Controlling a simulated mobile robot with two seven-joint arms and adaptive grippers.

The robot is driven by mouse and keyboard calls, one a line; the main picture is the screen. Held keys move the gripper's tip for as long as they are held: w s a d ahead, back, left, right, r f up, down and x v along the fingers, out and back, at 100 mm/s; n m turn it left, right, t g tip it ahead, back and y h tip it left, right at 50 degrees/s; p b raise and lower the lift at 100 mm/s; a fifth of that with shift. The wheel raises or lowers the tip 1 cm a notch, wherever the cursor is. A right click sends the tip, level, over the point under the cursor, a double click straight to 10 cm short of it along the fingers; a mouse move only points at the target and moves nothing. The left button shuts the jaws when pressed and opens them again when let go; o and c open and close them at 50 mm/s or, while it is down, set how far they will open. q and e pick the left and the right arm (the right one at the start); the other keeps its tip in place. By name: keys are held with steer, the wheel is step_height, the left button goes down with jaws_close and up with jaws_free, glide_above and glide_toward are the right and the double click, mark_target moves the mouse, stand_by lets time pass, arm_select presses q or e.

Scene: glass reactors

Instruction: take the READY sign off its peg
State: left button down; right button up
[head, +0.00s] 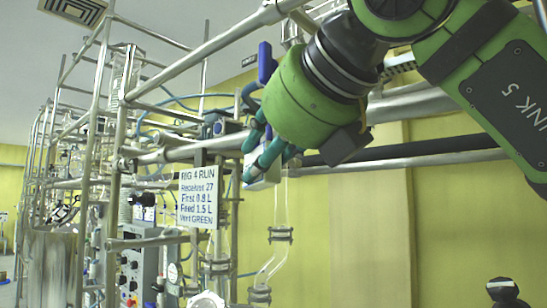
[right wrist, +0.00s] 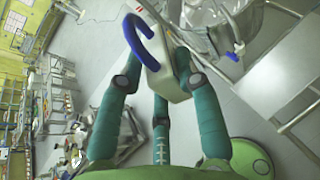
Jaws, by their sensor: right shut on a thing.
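My right gripper (head: 262,158) has its teal fingers closed on a small white block-like piece (head: 262,181), beside the metal pipe frame. In the right wrist view the gripper (right wrist: 158,95) grips this white piece (right wrist: 169,82), and a blue curved hook (right wrist: 133,38) shows at it. I take it to be the READY sign, but its lettering is not visible. The fingers hide part of it. No peg can be made out, so I cannot tell whether the sign touches one. My left gripper is not in view.
A white placard reading "RIG 4 RUN" (head: 198,197) hangs left of the gripper. Metal pipes (head: 190,148) run close by the fingers. Glass tubing (head: 280,205) stands just below. A control box (head: 138,272) is at lower left. The yellow wall area (head: 370,230) at right looks clear.

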steer(key=s+a+f+b, duration=0.4)
steer(key=s+a, duration=0.1)
steer(key=s, duration=0.1)
steer(key=shift+s, duration=0.35)
stand_by(0.4)
